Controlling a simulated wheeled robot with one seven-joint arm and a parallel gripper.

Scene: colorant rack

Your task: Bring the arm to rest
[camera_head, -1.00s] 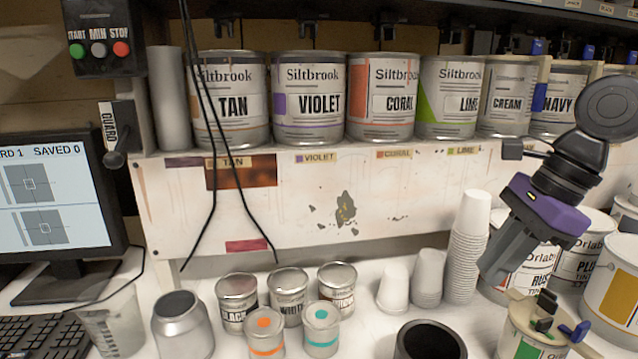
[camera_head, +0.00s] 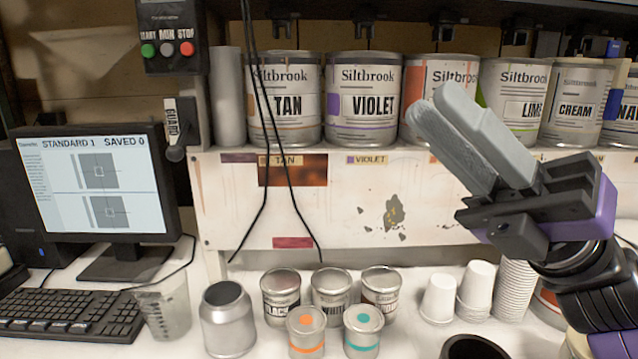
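My gripper (camera_head: 437,103) is raised at the right, in front of the coral can (camera_head: 430,75) and partly hiding it. Its two grey fingers point up and to the left. They lie side by side with no clear gap and nothing between them. My black wrist and purple gripper body run down to the lower right edge of the picture.
A shelf holds Siltbrook cans, with tan (camera_head: 285,100) and violet (camera_head: 363,100) at the left. Below stand small cans, a metal pot (camera_head: 228,320), a clear beaker (camera_head: 163,308) and stacked white cups (camera_head: 476,290). A monitor (camera_head: 95,185) and keyboard (camera_head: 75,315) are left. Black cables hang down.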

